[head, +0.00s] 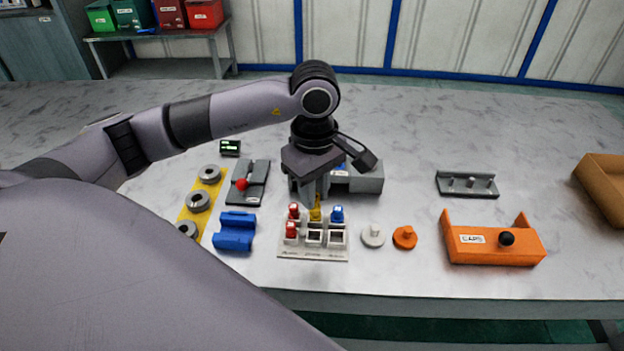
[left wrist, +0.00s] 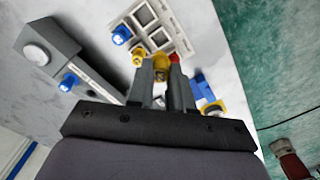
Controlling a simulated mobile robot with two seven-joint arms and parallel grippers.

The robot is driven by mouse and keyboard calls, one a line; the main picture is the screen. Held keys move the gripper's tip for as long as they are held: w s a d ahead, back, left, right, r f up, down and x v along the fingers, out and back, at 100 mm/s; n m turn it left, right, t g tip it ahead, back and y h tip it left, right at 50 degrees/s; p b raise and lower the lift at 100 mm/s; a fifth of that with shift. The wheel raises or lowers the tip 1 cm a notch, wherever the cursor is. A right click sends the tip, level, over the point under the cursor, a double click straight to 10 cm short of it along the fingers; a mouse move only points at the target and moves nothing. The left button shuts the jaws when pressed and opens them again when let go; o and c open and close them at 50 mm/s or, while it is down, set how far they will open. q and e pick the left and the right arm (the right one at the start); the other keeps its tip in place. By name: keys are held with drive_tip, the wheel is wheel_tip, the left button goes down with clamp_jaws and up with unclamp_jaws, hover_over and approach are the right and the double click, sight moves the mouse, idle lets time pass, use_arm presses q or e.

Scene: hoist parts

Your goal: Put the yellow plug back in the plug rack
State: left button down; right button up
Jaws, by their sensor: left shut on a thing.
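The white plug rack (head: 313,254) stands on the table in front of my left gripper (head: 315,198). It holds red plugs (head: 291,230) on its left and a blue plug (head: 337,214) at its back right. Two front sockets look empty. My left gripper points down at the back of the rack, shut on a yellow plug (left wrist: 160,64). A second yellow piece (left wrist: 138,57) shows beside the fingers, near the blue plug. In the head view yellow (head: 315,213) shows just below the fingers. I cannot tell whether the held plug touches the rack. My right gripper is out of view.
A grey block (head: 367,180) stands close behind the gripper. A blue cradle (head: 235,232) and a red-knobbed lever plate (head: 248,183) lie left. White (head: 373,236) and orange (head: 405,237) caps and an orange caps holder (head: 493,250) lie right.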

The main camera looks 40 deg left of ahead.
sight(314, 214)
use_arm(q)
wheel_tip(314, 214, down, 5)
drive_tip(key=b, duration=0.3)
drive_tip(key=shift+f+b, duration=0.75)
drive_tip(key=shift+f, duration=0.05)
idle(0.5)
drive_tip(key=shift+f+b, duration=0.3)
drive_tip(key=shift+b, duration=0.6)
idle(0.9)
drive_tip(key=shift+f+b, duration=0.7)
drive_tip(key=shift+b, duration=0.05)
idle(0.6)
drive_tip(key=c, duration=0.9)
unclamp_jaws()
drive_tip(key=shift+c, duration=0.2)
drive_tip(key=shift+r, duration=0.15)
